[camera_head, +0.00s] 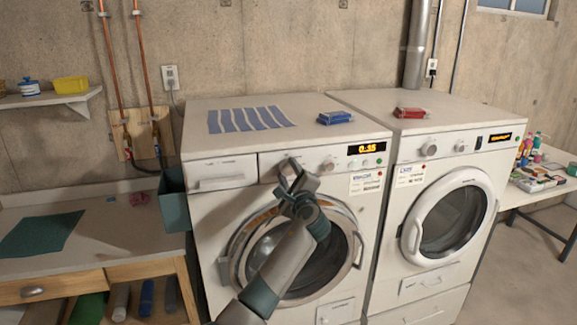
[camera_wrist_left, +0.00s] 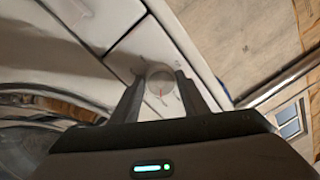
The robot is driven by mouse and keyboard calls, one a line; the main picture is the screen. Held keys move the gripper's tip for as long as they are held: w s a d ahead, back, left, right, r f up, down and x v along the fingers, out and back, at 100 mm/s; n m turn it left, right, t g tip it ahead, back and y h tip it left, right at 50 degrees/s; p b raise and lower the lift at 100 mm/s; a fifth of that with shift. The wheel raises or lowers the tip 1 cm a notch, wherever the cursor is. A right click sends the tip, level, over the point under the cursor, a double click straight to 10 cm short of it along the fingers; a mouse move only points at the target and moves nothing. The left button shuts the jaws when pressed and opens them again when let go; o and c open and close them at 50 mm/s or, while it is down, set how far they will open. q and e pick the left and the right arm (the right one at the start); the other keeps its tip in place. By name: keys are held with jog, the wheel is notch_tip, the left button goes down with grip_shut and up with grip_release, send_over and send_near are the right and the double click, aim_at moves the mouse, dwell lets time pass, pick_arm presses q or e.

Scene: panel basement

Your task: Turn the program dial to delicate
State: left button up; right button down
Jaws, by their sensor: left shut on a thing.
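The washing machine (camera_head: 208,215) stands at the middle of the head view, with a round door and a display reading 0.35. My left gripper (camera_head: 289,172) is at the machine's front panel and shut on the dial, one finger on each side. The gripper hides most of the dial in the head view. A second knob (camera_head: 328,165) sits just right of it. The dial's markings are too small to read. My right gripper is not in view.
A dryer (camera_head: 407,178) stands right of the washer. A teal bin (camera_head: 173,205) hangs at the washer's left side. A workbench (camera_head: 110,215) is at the left.

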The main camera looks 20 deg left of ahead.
pick_arm(q)
jog(key=shift+r+m, duration=0.15)
jog(key=shift+m, duration=0.15)
jog(key=o, duration=1.1)
jog(key=shift+c, duration=0.2)
